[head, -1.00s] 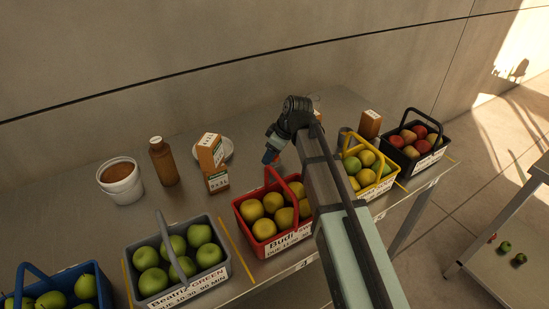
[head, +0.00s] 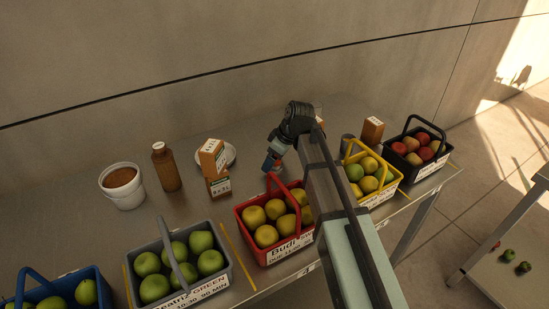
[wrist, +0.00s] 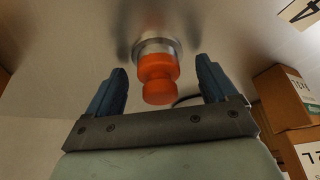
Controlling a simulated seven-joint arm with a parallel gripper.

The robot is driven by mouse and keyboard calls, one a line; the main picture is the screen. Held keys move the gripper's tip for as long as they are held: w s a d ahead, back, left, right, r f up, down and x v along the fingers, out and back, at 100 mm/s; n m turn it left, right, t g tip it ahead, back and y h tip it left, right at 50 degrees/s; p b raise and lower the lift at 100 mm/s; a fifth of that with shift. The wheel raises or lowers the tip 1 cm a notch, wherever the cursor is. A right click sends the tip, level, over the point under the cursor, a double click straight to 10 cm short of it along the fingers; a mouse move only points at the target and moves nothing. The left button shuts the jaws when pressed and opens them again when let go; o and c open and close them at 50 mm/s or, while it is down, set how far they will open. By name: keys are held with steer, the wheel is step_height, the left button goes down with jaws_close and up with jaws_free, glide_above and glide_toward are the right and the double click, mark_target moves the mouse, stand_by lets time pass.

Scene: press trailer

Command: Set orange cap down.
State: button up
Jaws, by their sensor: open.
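The orange cap (wrist: 158,80) shows in the wrist view as a stepped orange piece, against a round silver metal part (wrist: 157,43). My gripper (wrist: 161,66) is open, with one blue finger on each side of the cap and a visible gap to both. In the head view my gripper (head: 271,162) points down over the table behind the red basket. I cannot make out the cap there. How the cap is joined to the silver part is not clear.
The red basket (head: 248,231) of yellow fruit stands in front of my gripper. Cartons (head: 213,166), a brown bottle (head: 166,170) and a white tub (head: 124,190) stand to the left. The yellow basket (head: 381,190) is to the right. The back wall is close behind.

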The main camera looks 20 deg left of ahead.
steer(key=shift+r, duration=0.1)
steer(key=v, duration=1.3)
steer(key=shift+d+r, duration=0.15)
steer(key=shift+r, duration=0.15)
